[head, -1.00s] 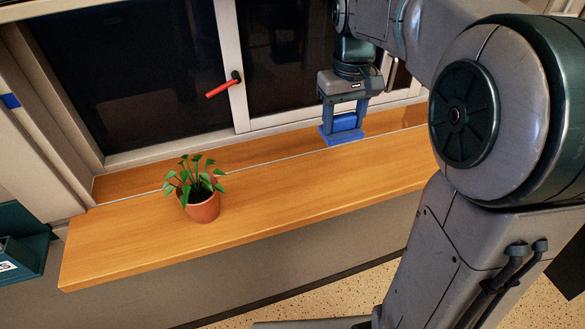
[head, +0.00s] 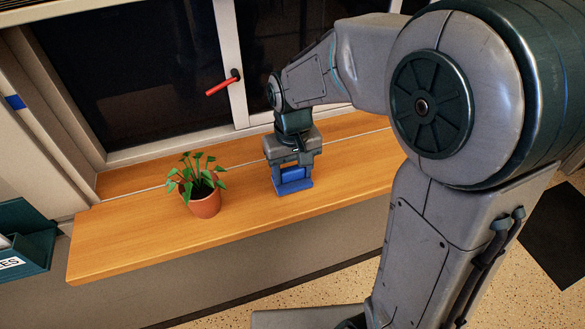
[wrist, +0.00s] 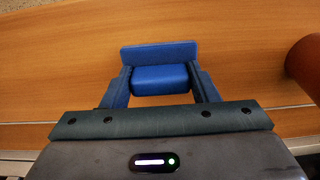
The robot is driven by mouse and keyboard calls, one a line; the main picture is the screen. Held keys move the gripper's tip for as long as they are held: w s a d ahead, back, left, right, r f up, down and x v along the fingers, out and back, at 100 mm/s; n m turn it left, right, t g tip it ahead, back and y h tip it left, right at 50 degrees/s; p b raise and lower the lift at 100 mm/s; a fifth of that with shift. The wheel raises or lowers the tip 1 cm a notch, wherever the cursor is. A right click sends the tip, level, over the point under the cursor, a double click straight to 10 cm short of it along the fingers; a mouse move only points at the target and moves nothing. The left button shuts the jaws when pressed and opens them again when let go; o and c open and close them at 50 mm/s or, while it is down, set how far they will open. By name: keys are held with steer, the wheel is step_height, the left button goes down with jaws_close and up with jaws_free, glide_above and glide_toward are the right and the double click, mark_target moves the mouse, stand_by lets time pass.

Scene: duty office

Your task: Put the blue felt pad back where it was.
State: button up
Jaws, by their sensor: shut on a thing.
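The blue felt pad (head: 292,185) is at the wooden window sill, to the right of the potted plant; it also shows in the wrist view (wrist: 160,54). A blue block-like part (wrist: 160,79) of it sits between my fingers. My gripper (head: 292,174) points down and is shut on the pad. In the wrist view my gripper (wrist: 160,82) has one finger on each side of that part. Whether the pad touches the sill or hangs just above it, I cannot tell.
The window sill (head: 130,240) is mostly bare. A potted plant (head: 205,203) stands left of my gripper, and its pot edge (wrist: 304,65) shows in the wrist view. A red window handle (head: 222,87) juts out behind. A dark green box (head: 30,235) is at the far left.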

mark_target(293, 170)
steer(key=shift+f, duration=0.2)
steer(key=shift+f, duration=0.15)
steer(key=o, duration=0.9)
step_height(293, 170, up, 12)
steer(key=r, duration=0.1)
steer(key=s+d+f+m+t, duration=0.1)
steer(key=s+d+f, duration=0.1)
steer(key=s+d, duration=0.2)
steer(key=s+d+f+m+t, duration=0.1)
steer(key=s+d+f, duration=0.1)
steer(key=s+d, duration=0.2)
steer(key=s+d+f+m+t, duration=0.1)
steer(key=s+d+f, duration=0.1)
steer(key=s+d, duration=0.2)
steer(key=shift+s+b, duration=0.3)
